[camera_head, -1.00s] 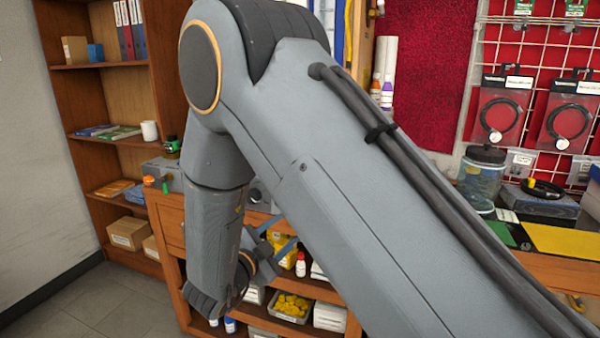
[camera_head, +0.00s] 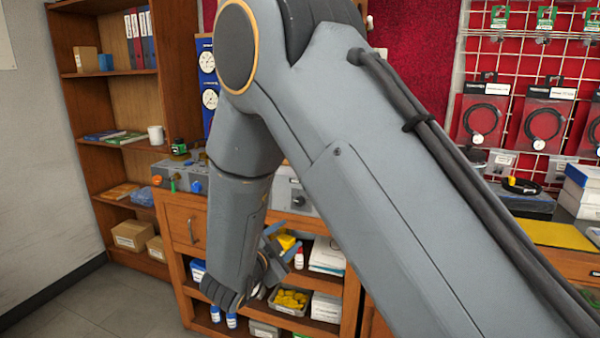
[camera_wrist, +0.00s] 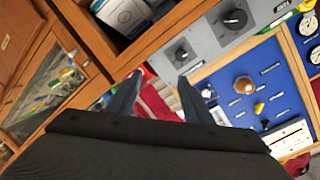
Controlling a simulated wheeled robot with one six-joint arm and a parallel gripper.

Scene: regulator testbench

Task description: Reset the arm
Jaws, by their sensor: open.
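My arm fills the middle of the head view. It rises to an elbow at top centre and bends down to the wrist at lower left. My gripper (camera_head: 280,250) is small there, in front of the bench's shelves, partly hidden by my wrist. In the wrist view my gripper (camera_wrist: 158,95) shows two blue-grey fingers set wide apart with nothing between them.
A wooden bench (camera_head: 185,225) with stocked shelves stands close behind the gripper. A bookcase (camera_head: 75,105) is at the left, and a red wall with a wire grid (camera_head: 515,60) at the right. The wrist view shows a blue panel (camera_wrist: 235,75). Floor is clear at lower left.

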